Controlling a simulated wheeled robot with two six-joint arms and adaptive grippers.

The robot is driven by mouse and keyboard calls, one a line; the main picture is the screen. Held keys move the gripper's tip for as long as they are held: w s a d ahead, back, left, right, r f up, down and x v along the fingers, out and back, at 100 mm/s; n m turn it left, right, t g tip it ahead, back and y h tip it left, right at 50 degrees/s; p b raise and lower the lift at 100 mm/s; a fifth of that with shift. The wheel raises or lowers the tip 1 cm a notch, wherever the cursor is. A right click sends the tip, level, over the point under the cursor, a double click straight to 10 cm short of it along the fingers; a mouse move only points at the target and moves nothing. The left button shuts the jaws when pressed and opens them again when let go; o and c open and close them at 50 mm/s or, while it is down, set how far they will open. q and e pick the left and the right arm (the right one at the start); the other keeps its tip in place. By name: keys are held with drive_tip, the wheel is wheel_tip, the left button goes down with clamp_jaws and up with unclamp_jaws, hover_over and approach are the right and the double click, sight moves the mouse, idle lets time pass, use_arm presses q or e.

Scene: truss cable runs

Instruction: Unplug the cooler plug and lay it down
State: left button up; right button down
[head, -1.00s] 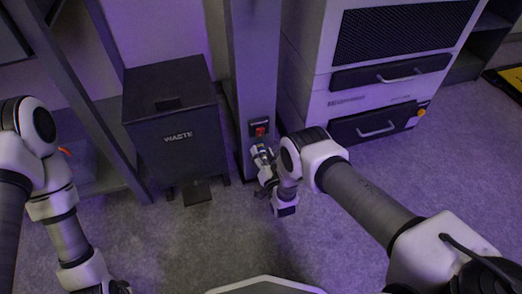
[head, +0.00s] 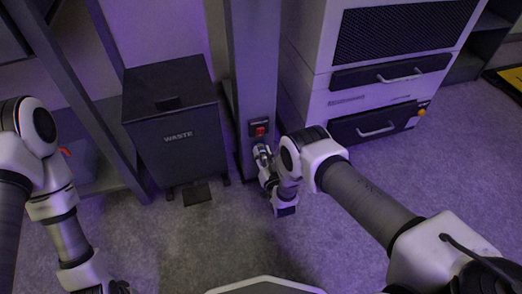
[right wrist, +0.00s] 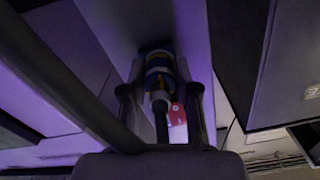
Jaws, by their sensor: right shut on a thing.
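The cooler plug (right wrist: 158,72) shows in the right wrist view as a stubby body with blue, pale and yellowish bands, its dark cable end toward the camera. My right gripper (right wrist: 160,97) is shut on it, one finger on each side. In the head view, my right gripper (head: 262,152) is at the grey column, just below a box with a red switch (head: 260,131). The plug's far end is against or close to the column face; I cannot tell how deep it sits. My left gripper (head: 119,287) is at the bottom edge, mostly cut off.
A black waste bin (head: 175,130) stands left of the column (head: 254,75). A white cabinet with dark drawers (head: 372,120) stands to the right. The carpet (head: 330,235) in front is clear.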

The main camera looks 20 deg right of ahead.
drive_tip(key=n, duration=0.2)
drive_tip(key=shift+w+r+n, duration=0.1)
drive_tip(key=shift+n, duration=0.3)
drive_tip(key=shift+n, duration=0.6)
drive_tip(key=shift+n+b, duration=0.3)
drive_tip(key=shift+n, duration=0.5)
drive_tip(key=n, duration=0.2)
drive_tip(key=shift+w+n, duration=0.1)
drive_tip(key=shift+n, duration=0.3)
drive_tip(key=shift+s, duration=0.25)
